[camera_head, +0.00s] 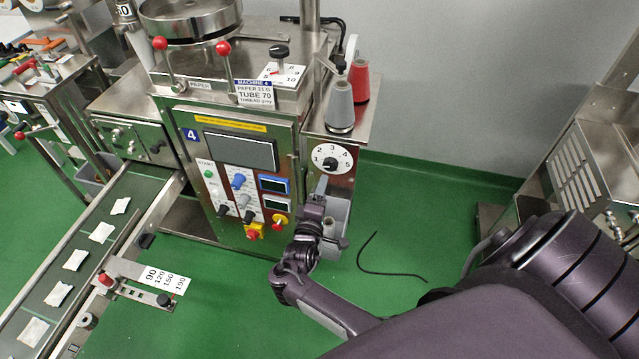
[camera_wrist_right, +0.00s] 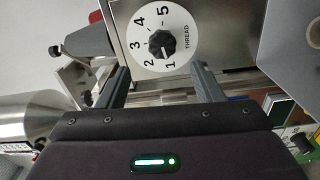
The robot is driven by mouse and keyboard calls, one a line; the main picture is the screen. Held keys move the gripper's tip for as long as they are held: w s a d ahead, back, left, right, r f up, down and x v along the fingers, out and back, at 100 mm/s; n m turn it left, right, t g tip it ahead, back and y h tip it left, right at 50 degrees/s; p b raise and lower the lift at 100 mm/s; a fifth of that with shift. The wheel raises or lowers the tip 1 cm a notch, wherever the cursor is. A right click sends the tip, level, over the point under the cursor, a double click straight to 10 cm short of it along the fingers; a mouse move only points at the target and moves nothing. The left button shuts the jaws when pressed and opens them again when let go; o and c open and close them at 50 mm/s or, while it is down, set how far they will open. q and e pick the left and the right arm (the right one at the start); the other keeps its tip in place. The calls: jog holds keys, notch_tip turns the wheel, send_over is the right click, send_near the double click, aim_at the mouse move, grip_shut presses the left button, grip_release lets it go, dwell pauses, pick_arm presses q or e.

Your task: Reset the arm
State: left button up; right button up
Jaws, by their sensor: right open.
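My right arm comes in from the lower right of the head view. My right gripper (camera_head: 322,187) is in front of the machine's right-hand side, just below a round white dial (camera_head: 343,154) with a black knob. In the right wrist view the two fingers of the right gripper (camera_wrist_right: 162,72) stand wide apart with nothing between them. The white dial (camera_wrist_right: 185,25), marked 1 to 5 and THREAD, lies beyond the fingertips. I cannot tell whether the fingers touch anything. My left gripper is not in view.
The teabag machine (camera_head: 240,125) has a panel of knobs and buttons. Grey (camera_head: 340,105) and red (camera_head: 359,78) thread spools stand above the dial. A conveyor (camera_head: 107,207) with several teabags runs at left. A metal cabinet (camera_head: 590,165) stands right.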

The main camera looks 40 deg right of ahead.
jog(key=s+a+f+m+g+y, duration=0.1)
jog(key=s+a+m+g+y, duration=0.3)
jog(key=a+y, duration=0.45)
jog(key=s+a+r+m+g+y, duration=0.1)
jog(key=s+a+r+g+y, duration=0.15)
jog(key=s+r, duration=0.4)
jog(key=s+a+r+g+y, duration=0.2)
jog(key=s+a+r+y, duration=0.15)
jog(key=s, duration=0.55)
jog(key=s+f+g+b, duration=0.1)
jog(key=s+f, duration=0.2)
jog(key=f, duration=2.9)
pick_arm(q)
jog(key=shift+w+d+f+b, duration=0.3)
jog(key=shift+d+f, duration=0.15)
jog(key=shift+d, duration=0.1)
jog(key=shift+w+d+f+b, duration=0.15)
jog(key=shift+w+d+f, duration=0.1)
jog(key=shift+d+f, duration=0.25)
pick_arm(e)
jog(key=s+d+f, duration=0.1)
jog(key=s+f, duration=0.7)
jog(key=s, duration=0.1)
jog(key=s+d+f+g, duration=0.1)
jog(key=s+d+f, duration=0.1)
jog(key=s+f, duration=0.7)
jog(key=shift+s+d+f+h, duration=0.3)
jog(key=shift+s+h, duration=0.15)
jog(key=shift+s, duration=0.2)
